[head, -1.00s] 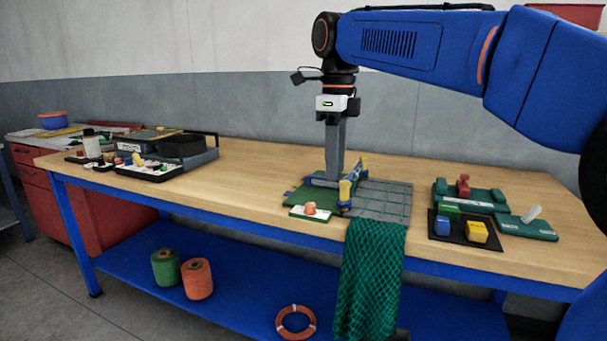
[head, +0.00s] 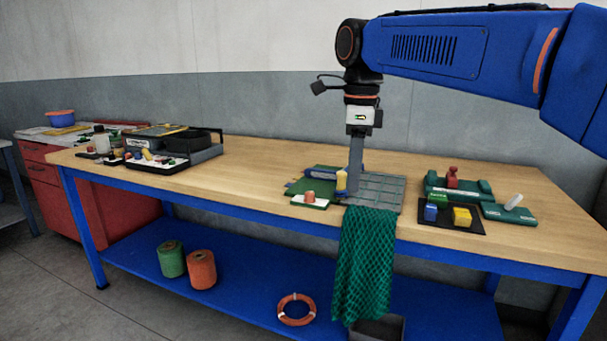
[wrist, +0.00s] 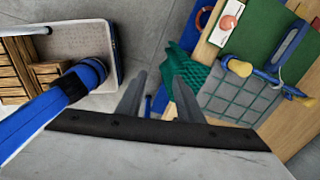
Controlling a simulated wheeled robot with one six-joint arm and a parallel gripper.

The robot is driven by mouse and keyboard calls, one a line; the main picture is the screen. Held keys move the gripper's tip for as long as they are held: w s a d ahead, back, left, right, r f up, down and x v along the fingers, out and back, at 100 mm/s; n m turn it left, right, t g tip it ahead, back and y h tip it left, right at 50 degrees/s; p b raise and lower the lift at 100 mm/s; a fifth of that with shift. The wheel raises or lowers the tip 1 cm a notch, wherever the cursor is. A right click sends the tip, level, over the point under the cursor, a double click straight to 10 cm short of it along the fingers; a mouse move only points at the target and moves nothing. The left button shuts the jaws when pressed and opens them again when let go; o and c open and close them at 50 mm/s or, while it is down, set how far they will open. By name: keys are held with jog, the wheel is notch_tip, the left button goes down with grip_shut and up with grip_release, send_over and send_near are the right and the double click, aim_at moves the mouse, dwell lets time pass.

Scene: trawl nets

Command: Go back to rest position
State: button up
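My gripper (head: 355,192) hangs pointing down over the workbench in the head view, in front of the grey gridded mat. In the wrist view my gripper (wrist: 158,92) shows two grey fingers set apart, with nothing between them. A blue tool with yellow ends (wrist: 268,75) lies by the green board and gridded mat, to the right of the fingers and apart from them. In the head view the tool (head: 320,173) is partly hidden by a yellow part and my gripper.
A green net (head: 365,262) hangs over the bench's front edge. A dark tray with coloured blocks (head: 450,216) and green holders stand at right. Trays of small parts (head: 155,163) stand at left. Spools (head: 201,270) and an orange ring (head: 296,310) are on the lower shelf. The bench's left middle is clear.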

jog(key=s+d+f+n+t, duration=0.2)
jog(key=s+d+f+n, duration=0.7)
jog(key=s+f+n, duration=0.1)
jog(key=s+d+f+n+t, duration=0.2)
jog(key=s+d+f+n, duration=0.7)
jog(key=s+f, duration=0.4)
notch_tip(320, 180, down, 3)
jog(key=shift+s+d+r+n, duration=0.15)
jog(key=shift+d+r+n, duration=0.05)
jog(key=shift+n, duration=0.2)
